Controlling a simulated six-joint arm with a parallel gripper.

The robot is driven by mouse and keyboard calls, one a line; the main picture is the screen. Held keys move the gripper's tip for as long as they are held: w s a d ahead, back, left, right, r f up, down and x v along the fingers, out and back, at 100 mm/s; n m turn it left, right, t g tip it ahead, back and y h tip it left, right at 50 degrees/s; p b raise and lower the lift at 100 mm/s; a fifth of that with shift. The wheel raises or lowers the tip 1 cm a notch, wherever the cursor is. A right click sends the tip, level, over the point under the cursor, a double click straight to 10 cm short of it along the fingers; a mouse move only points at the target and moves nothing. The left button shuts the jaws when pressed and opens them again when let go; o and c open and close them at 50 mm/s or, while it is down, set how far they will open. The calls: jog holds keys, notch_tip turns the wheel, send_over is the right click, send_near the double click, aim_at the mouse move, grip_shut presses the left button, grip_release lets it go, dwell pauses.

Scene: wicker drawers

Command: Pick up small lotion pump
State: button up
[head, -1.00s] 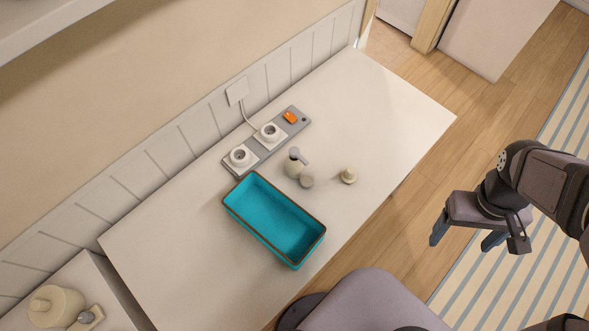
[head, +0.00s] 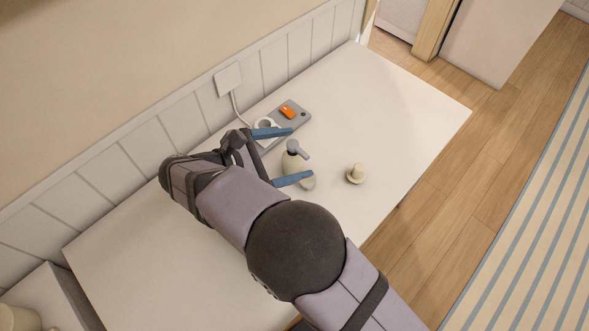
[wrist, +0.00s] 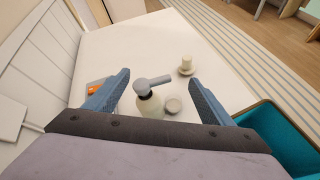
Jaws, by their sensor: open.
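The small lotion pump (head: 292,160) is a cream bottle with a grey pump head, standing upright on the white table. It also shows in the wrist view (wrist: 150,103), between and beyond my fingertips. My gripper (head: 280,156) is open, with one blue finger on each side of the pump in the head view. In the wrist view my gripper (wrist: 160,84) has its fingers wide apart, and nothing is held. I cannot tell the exact gap between fingers and bottle.
A small round grey item (wrist: 173,106) sits right beside the pump. A cream knob-like object (head: 356,174) stands to the right. A grey power strip (head: 296,117) with an orange switch lies behind. The teal basket (wrist: 277,135) is close on the right in the wrist view.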

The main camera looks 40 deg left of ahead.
aim_at(296, 152)
jog(key=shift+s+a+n+y+p, duration=0.3)
jog(key=shift+s+a+n+p, duration=0.15)
jog(key=shift+n+p, duration=0.3)
jog(key=shift+w+f+n+t+y+p, duration=0.15)
jog(key=shift+w+f+n+t+p, duration=0.2)
jog(key=shift+n, duration=0.25)
jog(key=shift+w+f+n+t+y+p, duration=0.1)
jog(key=shift+f+n+t+y+p, duration=0.1)
jog(key=shift+n+p, duration=0.3)
jog(key=shift+a+f+n+y+p, duration=0.15)
jog(key=shift+f+n+y+p, duration=0.15)
jog(key=shift+f+n, duration=0.4)
jog(key=shift+r+p+x, duration=0.15)
jog(key=shift+p+x, duration=0.25)
jog(key=shift+x, duration=0.45)
jog(key=shift+r+p+x, duration=0.15)
jog(key=shift+p+x, duration=0.25)
jog(key=shift+x, duration=0.45)
jog(key=shift+p+x, duration=0.7)
jog(key=shift+x, duration=1.45)
